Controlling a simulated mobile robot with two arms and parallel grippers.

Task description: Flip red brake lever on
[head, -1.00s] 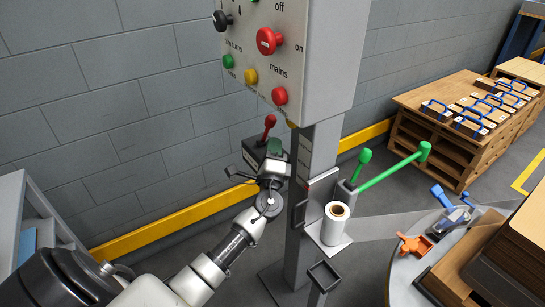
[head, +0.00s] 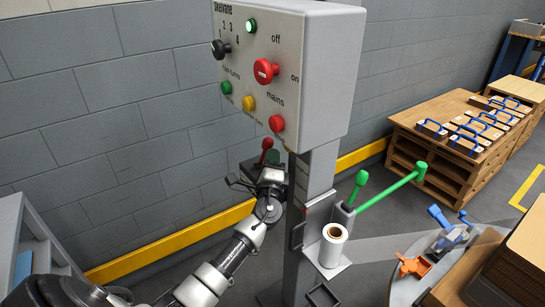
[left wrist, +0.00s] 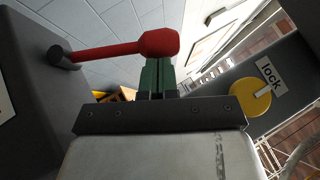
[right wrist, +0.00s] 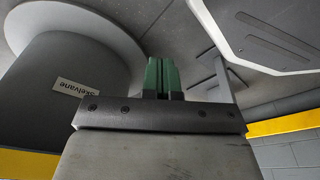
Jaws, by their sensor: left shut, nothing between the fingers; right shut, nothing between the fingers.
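The red brake lever (head: 267,144) rises from a dark box behind the post, below the control panel. In the left wrist view the red lever (left wrist: 120,47) reaches from a pivot on the dark box at left, across to its thick knob. My left gripper (head: 272,158) is at the lever. Its green fingertips (left wrist: 155,72) are shut and empty, just below the knob in that view; I cannot tell whether they touch it. My right gripper (right wrist: 163,72) is shut and empty in the right wrist view, and is outside the head view.
The grey control panel (head: 300,60) hangs above my left gripper, with its post (head: 312,185) beside it. Green levers (head: 385,190) and a white roll (head: 333,245) are right of the post. A yellow lock knob (left wrist: 257,97) shows in the left wrist view.

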